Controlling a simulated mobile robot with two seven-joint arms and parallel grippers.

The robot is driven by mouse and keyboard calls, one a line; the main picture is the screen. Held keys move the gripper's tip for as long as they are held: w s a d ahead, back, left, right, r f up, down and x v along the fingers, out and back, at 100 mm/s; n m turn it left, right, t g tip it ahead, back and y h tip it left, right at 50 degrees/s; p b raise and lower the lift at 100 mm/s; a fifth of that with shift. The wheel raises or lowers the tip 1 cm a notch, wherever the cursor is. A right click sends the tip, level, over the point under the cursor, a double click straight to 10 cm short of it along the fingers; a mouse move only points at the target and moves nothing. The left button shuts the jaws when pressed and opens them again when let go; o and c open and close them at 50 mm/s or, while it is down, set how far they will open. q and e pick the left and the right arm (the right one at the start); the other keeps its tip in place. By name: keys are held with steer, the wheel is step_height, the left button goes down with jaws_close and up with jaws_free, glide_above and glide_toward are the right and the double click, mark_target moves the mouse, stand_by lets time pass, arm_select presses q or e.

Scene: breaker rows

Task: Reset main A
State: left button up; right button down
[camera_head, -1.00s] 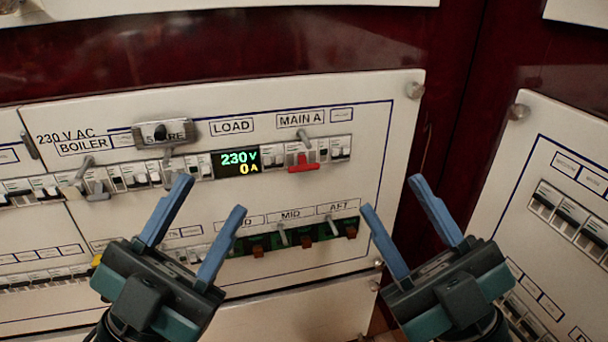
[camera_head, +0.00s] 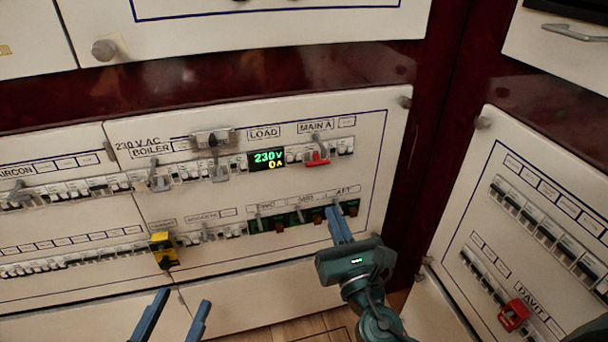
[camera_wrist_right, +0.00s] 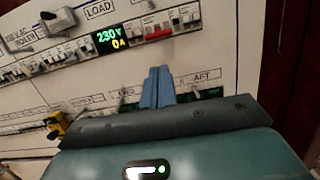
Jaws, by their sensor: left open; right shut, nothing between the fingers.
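The MAIN A label (camera_head: 316,126) is on the white breaker panel, right of the LOAD label. Below it is a breaker with a red handle (camera_head: 317,160), low on its switch; a grey lever hangs above it. In the right wrist view the red handle (camera_wrist_right: 159,33) lies just above the fingertips. My right gripper (camera_head: 333,209) is shut and empty, with its blue fingers pointing up at the lower row near the AFT label, below the red handle. My left gripper (camera_head: 182,302) is open and empty at the bottom edge, below the panel.
The display (camera_head: 267,159) reads 230 V and 0 A. A yellow device (camera_head: 163,250) sits on the lower row at left. Grey clips stand out along the upper row. A side panel (camera_head: 480,160) at right carries a red device (camera_head: 514,314) near DAVIT.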

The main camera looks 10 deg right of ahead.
mark_target(318, 163)
stand_by(0.3)
steer(key=x, duration=1)
